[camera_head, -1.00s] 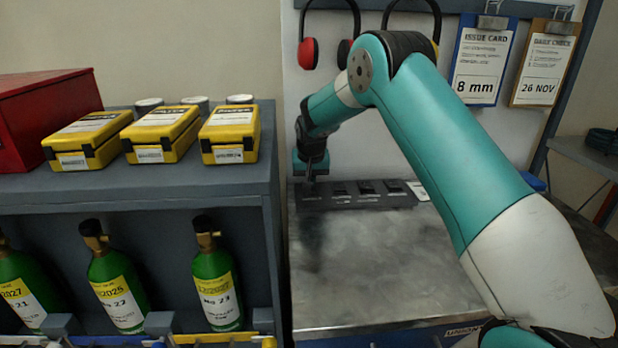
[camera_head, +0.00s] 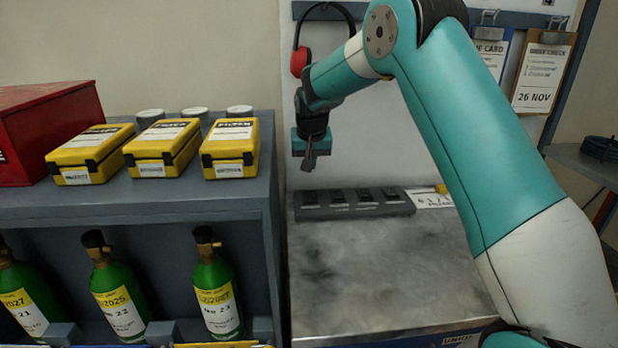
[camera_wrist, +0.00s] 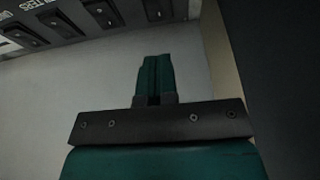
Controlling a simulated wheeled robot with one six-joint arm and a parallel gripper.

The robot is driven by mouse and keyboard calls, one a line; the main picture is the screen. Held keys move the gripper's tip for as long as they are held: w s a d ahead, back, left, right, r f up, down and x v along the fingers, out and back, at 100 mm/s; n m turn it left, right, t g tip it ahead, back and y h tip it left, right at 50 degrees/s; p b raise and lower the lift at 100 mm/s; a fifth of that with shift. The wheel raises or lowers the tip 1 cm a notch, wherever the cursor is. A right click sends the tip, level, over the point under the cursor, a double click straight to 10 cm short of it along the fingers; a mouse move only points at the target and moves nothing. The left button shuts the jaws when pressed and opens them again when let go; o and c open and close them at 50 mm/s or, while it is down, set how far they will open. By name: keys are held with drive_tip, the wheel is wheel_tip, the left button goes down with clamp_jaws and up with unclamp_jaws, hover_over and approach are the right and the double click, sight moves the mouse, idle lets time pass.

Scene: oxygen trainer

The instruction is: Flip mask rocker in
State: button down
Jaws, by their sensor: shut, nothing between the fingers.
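A dark grey switch strip (camera_head: 352,212) with several black rockers lies along the back of the grey bench. In the wrist view the strip (camera_wrist: 38,49) crosses the top left corner with its rockers in a row. One label there reads partly as "LTERS"; I cannot read a mask label or tell which rocker is the mask one. My gripper (camera_head: 308,163) is above the left end of the strip, clear of it and pointing down. Its fingers (camera_wrist: 154,60) are together and empty in the wrist view.
The bench top (camera_head: 370,265) is bare. To the left, a grey shelf (camera_head: 150,210) carries yellow boxes (camera_head: 231,147) and a red box (camera_head: 48,128), with green cylinders (camera_head: 217,290) below. A red earmuff (camera_head: 299,62) hangs behind my arm. A white card (camera_head: 432,199) lies right of the strip.

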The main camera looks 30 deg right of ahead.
sight(308, 191)
drive_tip(key=shift+v, duration=2.3)
drive_tip(key=shift+w+d+r+b, duration=0.1)
drive_tip(key=shift+w+d+b, duration=0.05)
drive_tip(key=shift+w+b, duration=0.45)
drive_tip(key=p+x, duration=0.1)
drive_tip(key=x, duration=0.3)
drive_tip(key=p+x, duration=0.1)
drive_tip(key=x, duration=0.4)
drive_tip(key=p+x, duration=0.1)
drive_tip(key=x, duration=0.4)
drive_tip(key=shift+s, duration=0.25)
